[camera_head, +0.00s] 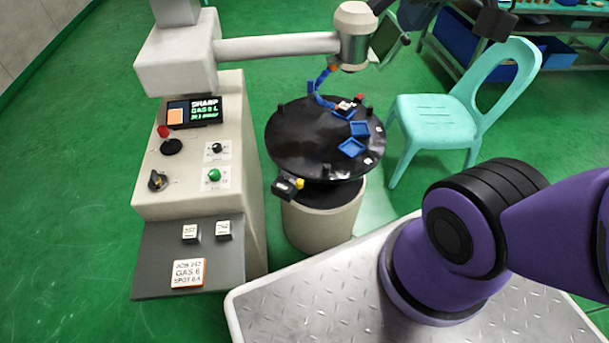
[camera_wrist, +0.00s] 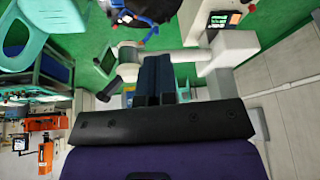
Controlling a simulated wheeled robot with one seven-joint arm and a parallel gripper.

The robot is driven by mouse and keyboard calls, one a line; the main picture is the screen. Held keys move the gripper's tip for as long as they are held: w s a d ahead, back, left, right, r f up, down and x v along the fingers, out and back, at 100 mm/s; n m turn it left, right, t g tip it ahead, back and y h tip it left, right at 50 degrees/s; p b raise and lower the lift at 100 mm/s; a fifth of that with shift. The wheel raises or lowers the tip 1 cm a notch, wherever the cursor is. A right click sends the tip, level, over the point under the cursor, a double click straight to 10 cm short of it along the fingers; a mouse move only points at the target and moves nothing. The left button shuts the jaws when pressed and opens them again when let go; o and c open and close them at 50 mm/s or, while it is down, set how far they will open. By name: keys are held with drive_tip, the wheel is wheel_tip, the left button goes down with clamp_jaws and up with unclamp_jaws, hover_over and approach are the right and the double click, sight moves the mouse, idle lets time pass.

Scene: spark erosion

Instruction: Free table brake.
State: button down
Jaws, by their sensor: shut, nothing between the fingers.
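The round black table (camera_head: 310,155) stands on a pale drum base in the head view. A small black block with a yellow knob (camera_head: 299,184) sits at its near left rim; it looks like the table's brake, though I see no label on it. In the wrist view part of the dark table (camera_wrist: 182,10) shows at the top edge; I cannot make out the brake there. My gripper (camera_wrist: 158,60) shows in the wrist view, its two dark fingers together with nothing between them, apart from the table.
A beige control cabinet (camera_head: 185,185) with knobs and a green button (camera_head: 214,175) stands left of the table. A pale overhead arm (camera_head: 280,46) reaches above it. Blue pieces (camera_head: 351,148) lie on the table. A turquoise chair (camera_head: 440,120) stands close on the right.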

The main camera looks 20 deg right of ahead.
drive_tip(key=w+f+m+g+y, duration=0.4)
drive_tip(key=w+f+m+g, duration=0.25)
drive_tip(key=w+f, duration=1.2)
drive_tip(key=w+d+f+m+y, duration=0.1)
drive_tip(key=f+m, duration=0.1)
drive_tip(key=f, duration=0.7)
drive_tip(key=w+f+m+y, duration=0.1)
drive_tip(key=f+m+y, duration=0.1)
drive_tip(key=f, duration=0.7)
drive_tip(key=w+d+f+m+g+y, duration=0.1)
drive_tip(key=w+f+m, duration=0.1)
drive_tip(key=f, duration=0.8)
drive_tip(key=shift+w+d+m+y, duration=0.1)
drive_tip(key=shift+d+m+y, duration=0.25)
drive_tip(key=shift+m, duration=0.5)
drive_tip(key=shift+f, duration=0.45)
approach(293, 180)
drive_tip(key=s+f, duration=0.1)
drive_tip(key=s+a+f, duration=0.1)
drive_tip(key=s, duration=0.1)
drive_tip(key=s+a+f, duration=0.1)
drive_tip(key=shift+s+a+f, duration=0.1)
drive_tip(key=shift+s+f, duration=0.05)
drive_tip(key=shift+f, duration=0.05)
